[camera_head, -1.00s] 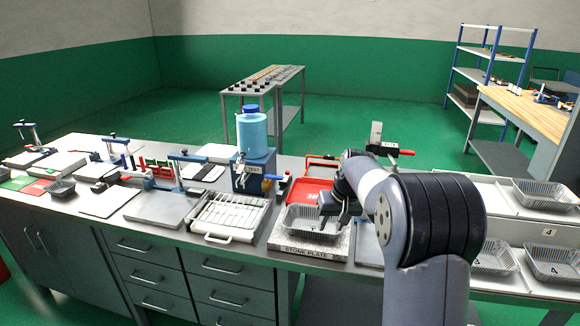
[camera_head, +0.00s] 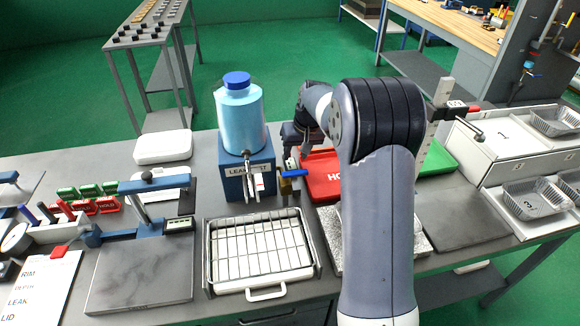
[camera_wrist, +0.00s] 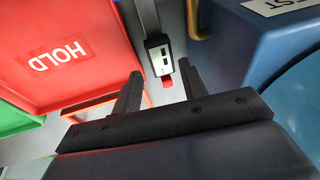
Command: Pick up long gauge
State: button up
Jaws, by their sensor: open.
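A long, thin grey gauge with a black digital readout head (camera_wrist: 160,60) and a red tip lies between the red HOLD tray and the blue leak-test box in the wrist view. Its far end runs out of the picture at the top. My gripper (camera_wrist: 161,80) is open, its two black fingers on either side of the readout end, with gaps showing. In the head view my gripper (camera_head: 291,158) is low beside the leak-test box, partly hidden by my arm. I cannot tell its height above the gauge.
The blue leak-test box (camera_head: 230,180) with its blue bottle (camera_head: 241,118) stands close to my gripper. The red HOLD tray (camera_head: 321,178) is on the other side. A wire rack tray (camera_head: 262,252) is in front. An upright measuring column (camera_head: 437,115) stands beyond my arm.

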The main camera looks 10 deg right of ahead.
aim_at(292, 164)
jog(key=shift+w+p+x, duration=0.2)
jog(key=shift+p+x, duration=0.15)
jog(key=shift+x, duration=1.2)
jog(key=shift+w+p+x, duration=0.2)
jog(key=shift+p+x, duration=0.1)
jog(key=shift+x, duration=1.25)
jog(key=shift+d+r, duration=0.1)
jog(key=shift+r, duration=0.05)
jog(key=c, duration=0.8)
